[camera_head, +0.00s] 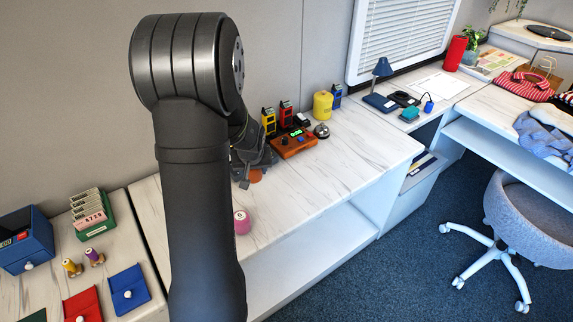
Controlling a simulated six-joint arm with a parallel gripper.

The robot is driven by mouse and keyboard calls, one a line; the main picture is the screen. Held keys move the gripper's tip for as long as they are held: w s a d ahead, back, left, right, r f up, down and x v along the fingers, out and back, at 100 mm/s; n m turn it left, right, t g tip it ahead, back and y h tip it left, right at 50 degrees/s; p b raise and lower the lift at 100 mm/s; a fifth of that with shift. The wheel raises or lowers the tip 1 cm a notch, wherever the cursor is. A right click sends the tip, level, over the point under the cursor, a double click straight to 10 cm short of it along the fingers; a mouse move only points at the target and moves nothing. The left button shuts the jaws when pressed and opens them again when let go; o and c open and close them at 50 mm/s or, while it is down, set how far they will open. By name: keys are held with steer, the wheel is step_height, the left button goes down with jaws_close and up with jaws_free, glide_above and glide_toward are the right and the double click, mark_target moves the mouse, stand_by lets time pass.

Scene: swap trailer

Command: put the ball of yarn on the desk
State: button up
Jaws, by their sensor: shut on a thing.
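My gripper (254,168) is partly hidden behind my own dark arm, low over the middle white marbled counter (330,165). It is shut on a small orange rounded thing, seemingly the ball of yarn (256,176). Only part of the orange thing shows below the jaws, and I cannot tell whether it touches the counter. A white marbled desk (487,101) stands at the right, with a grey chair (530,215) in front of it.
A pink round item (242,222) stands near the counter's front edge. An orange control box (294,143), a bell (321,130), radios and a yellow canister (322,105) line the back. A blue lamp (381,82) stands farther right. Striped cloth (525,86) and blue clothing (545,135) lie on the desk.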

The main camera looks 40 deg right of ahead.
steer(key=s+d+r+m+h, duration=0.1)
steer(key=s+d+m, duration=0.2)
steer(key=s+d, duration=0.7)
glide_above(270, 183)
steer(key=s+a, duration=0.1)
steer(key=shift+g, duration=0.3)
step_height(270, 183, down, 6)
steer(key=shift+f, duration=2.25)
steer(key=shift+f, duration=0.2)
steer(key=o, duration=1.1)
steer(key=shift+c, duration=0.2)
steer(key=shift+r, duration=0.1)
